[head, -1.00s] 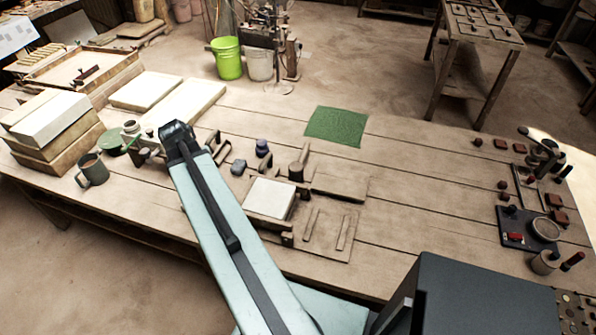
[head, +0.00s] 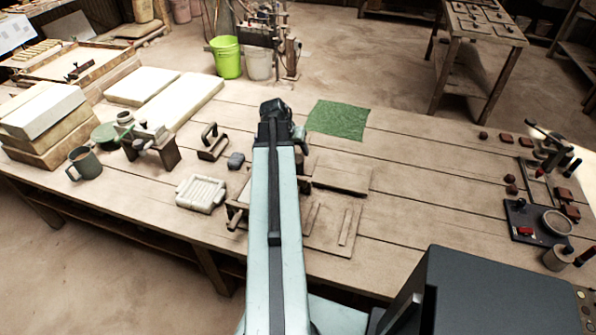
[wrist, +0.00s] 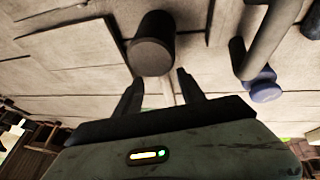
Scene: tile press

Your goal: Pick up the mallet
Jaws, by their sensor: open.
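In the wrist view a dark brown cylinder (wrist: 152,45), which looks like the mallet's head, is just beyond my open gripper (wrist: 160,84). It lies slightly left of the middle between the two fingers, apart from them, and nothing is between the fingertips. How its handle runs does not show. In the head view my arm covers most of the spot where the mallet stands on the bench. The dark end of my arm shows there, but the fingers are hidden.
A curved grey bar (wrist: 268,40) and a purple-blue knob-like thing (wrist: 264,88) are close to the right of my gripper. The bench's right middle is clear.

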